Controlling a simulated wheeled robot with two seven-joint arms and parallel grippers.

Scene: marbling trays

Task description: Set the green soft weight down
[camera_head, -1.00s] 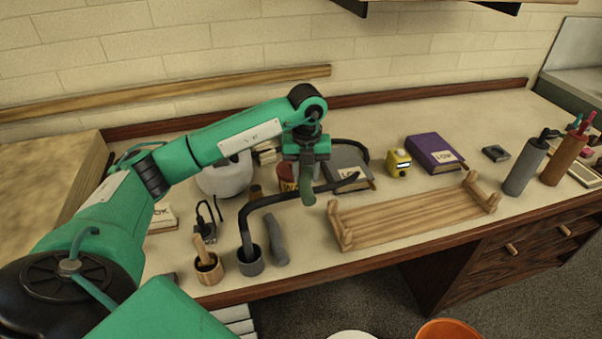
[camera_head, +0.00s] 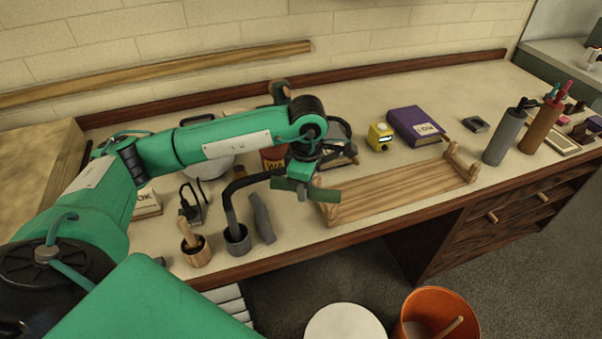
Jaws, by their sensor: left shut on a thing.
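The green soft weight (camera_head: 322,193) is a dark green, elongated piece seen under my left gripper (camera_head: 304,174), in the middle of the head view. My left gripper is shut on it, and it lies roughly level across the jaws. It overlaps the left end of the wooden rack (camera_head: 395,192) in the picture; I cannot tell whether it touches the rack or the table. A similar grey roll (camera_head: 262,218) lies on the table to its left. My left wrist and forearm hide part of what is behind. My right gripper is not in view.
A grey cup (camera_head: 238,243) with a dark bent rod and a wooden cup (camera_head: 197,254) stand left of the grey roll. A yellow device (camera_head: 380,136) and a purple book (camera_head: 416,126) stand behind the rack. An orange bucket (camera_head: 440,300) is below the table front.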

